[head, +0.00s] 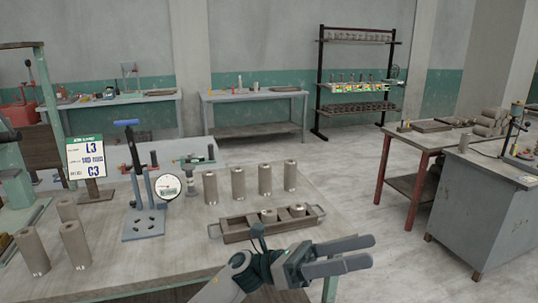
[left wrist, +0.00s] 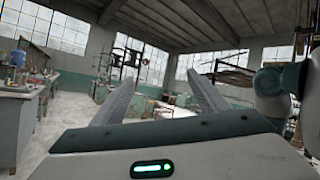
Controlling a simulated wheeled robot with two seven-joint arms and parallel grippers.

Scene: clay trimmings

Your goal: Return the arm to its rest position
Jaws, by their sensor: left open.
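My left gripper (head: 345,256) is in the lower middle of the head view, in front of the table's near right edge. Its two grey fingers point right and are apart, with nothing between them. In the left wrist view the fingers (left wrist: 155,100) are also spread and empty, facing the open room. The gripper is near a tray with handles (head: 240,233) but appears apart from it. My right gripper is not in the head view; a pale arm link shows at the right of the left wrist view.
The worktable (head: 195,262) bears several clay cylinders (head: 238,183), a dial gauge (head: 168,187), a blue lever press (head: 143,222) and a sign (head: 87,157). The tray holds short pieces. A red-legged table (head: 405,150) and grey cabinet (head: 490,205) stand right. Floor between is clear.

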